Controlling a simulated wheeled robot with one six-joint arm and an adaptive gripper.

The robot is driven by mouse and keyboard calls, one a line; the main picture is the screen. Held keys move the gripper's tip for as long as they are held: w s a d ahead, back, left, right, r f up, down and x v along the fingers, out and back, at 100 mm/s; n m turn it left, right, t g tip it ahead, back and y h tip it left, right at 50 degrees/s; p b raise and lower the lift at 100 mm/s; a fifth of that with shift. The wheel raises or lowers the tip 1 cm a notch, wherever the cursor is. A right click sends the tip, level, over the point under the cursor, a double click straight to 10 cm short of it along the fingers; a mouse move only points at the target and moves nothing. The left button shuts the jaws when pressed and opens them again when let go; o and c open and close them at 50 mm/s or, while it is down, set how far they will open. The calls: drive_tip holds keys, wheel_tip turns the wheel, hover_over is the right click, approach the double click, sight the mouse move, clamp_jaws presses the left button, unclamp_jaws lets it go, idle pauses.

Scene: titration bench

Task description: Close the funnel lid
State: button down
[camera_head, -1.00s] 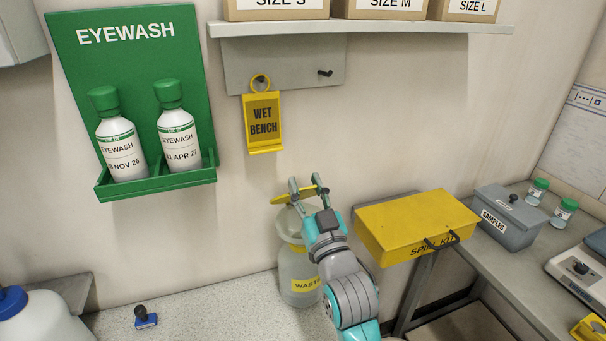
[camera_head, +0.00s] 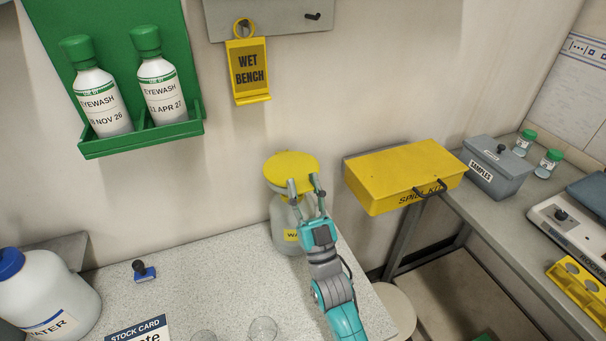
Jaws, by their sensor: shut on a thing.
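The yellow round funnel lid (camera_head: 291,165) shows its broad face at the top of the white waste container (camera_head: 284,226), at the bench's back edge. The pale funnel rim shows just under the lid's left and front edge; whether the lid rests flat on it I cannot tell. My gripper (camera_head: 304,181) is at the lid's front right edge, its two fingers apart with the lid's edge between them. It is shut on the lid. The arm hides part of the container and its yellow label.
A yellow spill kit box (camera_head: 405,176) stands close on the right. The grey samples box (camera_head: 495,166) is beyond it. A water bottle (camera_head: 45,297), a stamp (camera_head: 143,271) and clear glassware (camera_head: 263,329) are on the bench (camera_head: 205,285). The eyewash holder (camera_head: 150,138) hangs upper left.

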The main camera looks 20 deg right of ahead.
drive_tip(key=shift+f, duration=1.2)
drive_tip(key=c, duration=0.6)
unclamp_jaws()
drive_tip(key=shift+c, duration=0.2)
drive_tip(key=shift+s, duration=0.1)
drive_tip(key=v, duration=0.7)
drive_tip(key=shift+s, duration=0.15)
